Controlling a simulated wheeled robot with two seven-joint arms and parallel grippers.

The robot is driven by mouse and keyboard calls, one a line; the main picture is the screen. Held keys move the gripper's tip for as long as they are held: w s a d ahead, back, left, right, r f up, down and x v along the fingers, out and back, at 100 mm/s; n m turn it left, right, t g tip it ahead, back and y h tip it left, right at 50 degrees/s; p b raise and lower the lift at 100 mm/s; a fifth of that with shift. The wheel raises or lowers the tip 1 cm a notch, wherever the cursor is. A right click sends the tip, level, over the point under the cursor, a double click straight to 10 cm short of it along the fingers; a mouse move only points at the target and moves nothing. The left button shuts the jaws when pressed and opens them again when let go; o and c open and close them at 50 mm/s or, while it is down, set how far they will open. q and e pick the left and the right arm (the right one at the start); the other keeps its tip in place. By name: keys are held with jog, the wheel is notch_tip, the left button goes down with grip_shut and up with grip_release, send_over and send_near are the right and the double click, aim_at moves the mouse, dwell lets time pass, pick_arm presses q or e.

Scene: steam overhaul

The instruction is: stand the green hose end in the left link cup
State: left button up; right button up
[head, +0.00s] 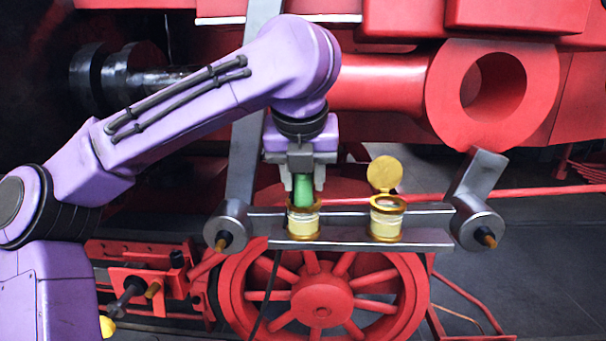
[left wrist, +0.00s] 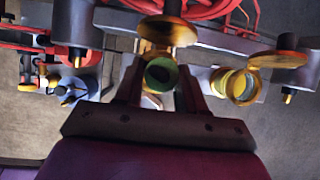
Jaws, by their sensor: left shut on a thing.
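My left gripper (head: 303,178) is shut on the green hose end (head: 303,191), which points down into the mouth of the left link cup (head: 303,222). In the left wrist view the green hose end (left wrist: 160,75) sits between the fingers, in front of the left cup's raised lid (left wrist: 168,32). How deep it sits in the cup is hidden. The right link cup (head: 386,219) stands apart on the link with its yellow lid (head: 385,173) up; in the left wrist view this cup (left wrist: 236,86) is open and looks empty. My right gripper is not in view.
The grey link bar (head: 345,222) carries both cups and ends in round bosses, the right one (head: 478,222) with an upright lever. A red spoked wheel (head: 320,296) is below and red engine parts (head: 380,82) are behind. Open floor (head: 545,260) lies at the right.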

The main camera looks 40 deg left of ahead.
pick_arm(q)
jog(key=o, duration=1.2)
jog(key=shift+o, duration=0.2)
jog(key=v, duration=1)
jog(key=shift+r, duration=0.2)
